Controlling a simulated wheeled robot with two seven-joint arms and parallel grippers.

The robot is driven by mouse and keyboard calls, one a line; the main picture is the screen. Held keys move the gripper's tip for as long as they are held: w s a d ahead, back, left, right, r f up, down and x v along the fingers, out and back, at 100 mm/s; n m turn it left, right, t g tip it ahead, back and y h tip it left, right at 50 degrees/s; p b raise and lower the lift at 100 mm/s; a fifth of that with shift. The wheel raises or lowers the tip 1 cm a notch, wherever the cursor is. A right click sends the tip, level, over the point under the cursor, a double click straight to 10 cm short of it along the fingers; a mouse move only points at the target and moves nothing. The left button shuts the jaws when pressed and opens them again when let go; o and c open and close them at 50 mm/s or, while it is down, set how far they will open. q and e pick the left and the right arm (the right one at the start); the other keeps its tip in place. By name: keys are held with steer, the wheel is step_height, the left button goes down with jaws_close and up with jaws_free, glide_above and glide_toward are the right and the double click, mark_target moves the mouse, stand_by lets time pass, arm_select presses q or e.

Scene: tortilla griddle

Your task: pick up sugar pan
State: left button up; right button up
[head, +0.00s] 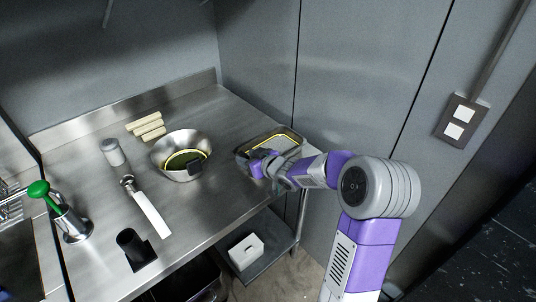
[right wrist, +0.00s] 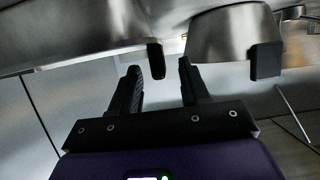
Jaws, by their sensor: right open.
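A rectangular metal pan with a yellow line inside its rim (head: 272,137), likely the sugar pan, stands at the right end of the steel counter. Pale contents show inside it. My right gripper (head: 254,167) is at the pan's near side and covers part of it. A shiny metal wall (right wrist: 232,35) is close beyond the fingertips, beside a dark block (right wrist: 266,60). Contact cannot be told. My left gripper is not in view.
A round metal bowl (head: 165,146) stands left of the pan. Pale rolls (head: 148,125), a grey shaker (head: 113,152), a white-bladed tool (head: 151,213) and a green-topped container (head: 70,220) are further left. The wall is close behind. A white box (head: 246,252) sits on the lower shelf.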

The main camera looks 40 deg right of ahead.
steer(key=shift+x, duration=1.55)
jaws_close()
steer(key=shift+d, duration=0.1)
